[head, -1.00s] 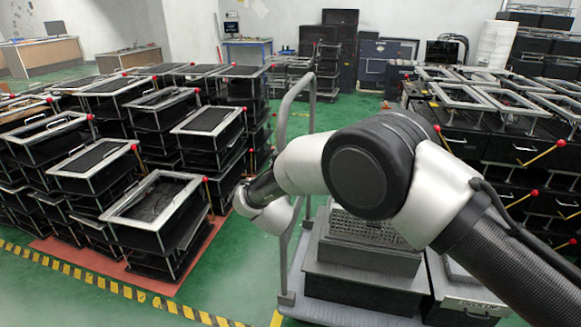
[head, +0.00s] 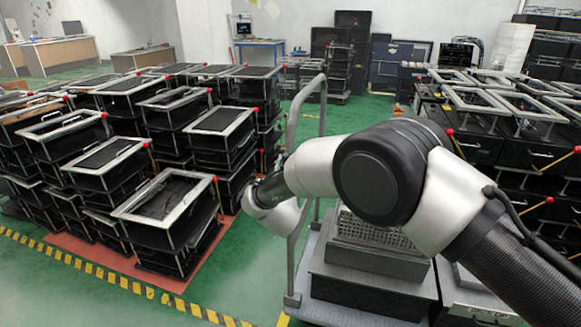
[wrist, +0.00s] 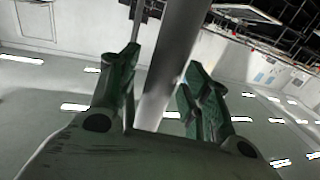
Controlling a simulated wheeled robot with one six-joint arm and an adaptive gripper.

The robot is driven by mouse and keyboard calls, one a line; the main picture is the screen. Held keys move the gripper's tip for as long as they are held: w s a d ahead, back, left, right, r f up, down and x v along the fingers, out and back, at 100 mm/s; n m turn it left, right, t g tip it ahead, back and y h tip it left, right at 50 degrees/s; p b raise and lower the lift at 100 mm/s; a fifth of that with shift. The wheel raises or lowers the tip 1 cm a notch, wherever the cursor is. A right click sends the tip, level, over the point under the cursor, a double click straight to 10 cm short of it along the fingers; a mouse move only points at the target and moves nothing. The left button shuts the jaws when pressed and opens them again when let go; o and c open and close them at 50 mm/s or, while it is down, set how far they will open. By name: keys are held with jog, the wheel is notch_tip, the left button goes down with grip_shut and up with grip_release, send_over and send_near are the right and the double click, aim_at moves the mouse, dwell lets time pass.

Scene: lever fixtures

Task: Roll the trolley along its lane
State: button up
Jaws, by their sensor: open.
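The trolley has a grey tubular push handle (head: 302,118) standing upright at its left end and a flat grey deck (head: 325,311). Stacked dark and grey boxes (head: 365,290) sit on the deck. In the head view my arm crosses in front of the trolley, and its wrist is beside the handle; the fingers are not clear there. In the wrist view my gripper (wrist: 163,62) is open, with a grey bar (wrist: 172,70) running between its two green-padded fingers. The bar looks like the handle. I cannot tell whether either finger touches it.
Stacked black racks (head: 165,215) with red-tipped levers stand close on the left, on a red mat. More racks (head: 490,125) stand on the right. Yellow-black tape (head: 100,278) marks the green floor. Open floor (head: 290,125) lies behind the handle.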

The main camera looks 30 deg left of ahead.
jog(key=v, duration=1.2)
